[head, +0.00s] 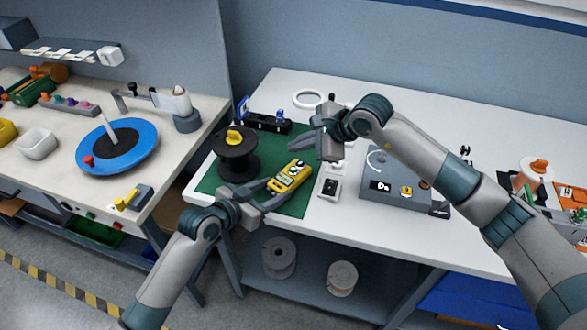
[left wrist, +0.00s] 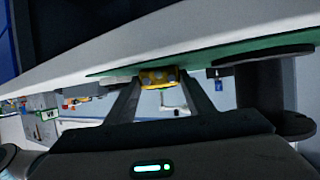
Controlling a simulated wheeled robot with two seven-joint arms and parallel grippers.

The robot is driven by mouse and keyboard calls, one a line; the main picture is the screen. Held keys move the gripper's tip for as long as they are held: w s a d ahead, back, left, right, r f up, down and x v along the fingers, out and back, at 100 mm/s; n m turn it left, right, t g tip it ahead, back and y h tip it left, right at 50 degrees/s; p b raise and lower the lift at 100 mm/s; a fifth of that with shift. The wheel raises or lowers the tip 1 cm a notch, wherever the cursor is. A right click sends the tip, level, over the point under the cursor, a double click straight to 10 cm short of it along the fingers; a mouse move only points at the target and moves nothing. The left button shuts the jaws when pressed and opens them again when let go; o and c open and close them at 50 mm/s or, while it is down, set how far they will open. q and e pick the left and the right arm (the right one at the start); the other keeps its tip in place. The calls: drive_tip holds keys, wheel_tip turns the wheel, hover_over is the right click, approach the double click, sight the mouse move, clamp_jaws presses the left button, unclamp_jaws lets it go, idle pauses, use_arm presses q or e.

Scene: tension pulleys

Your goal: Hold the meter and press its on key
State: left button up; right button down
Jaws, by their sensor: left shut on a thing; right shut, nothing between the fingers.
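The yellow meter (head: 291,176) with a dark display lies over the green mat (head: 215,183) on the white bench. My left gripper (head: 273,187) reaches in from the lower left and is shut on the meter's near end. In the left wrist view the meter (left wrist: 158,77) shows between the two fingers. I cannot tell whether the meter touches the mat. My right gripper (head: 306,142) is shut and empty, above and slightly right of the meter, apart from it. The on key is too small to make out.
A black spool (head: 237,166) stands left of the meter. A black rail with small fittings (head: 264,124) lies behind it. A small white-and-black box (head: 330,187) and a grey panel (head: 395,195) are to the right. A white ring (head: 308,92) lies at the back.

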use_arm(q)
drive_tip(key=o, duration=1.4)
drive_tip(key=v, duration=1.2)
drive_tip(key=shift+f, duration=0.1)
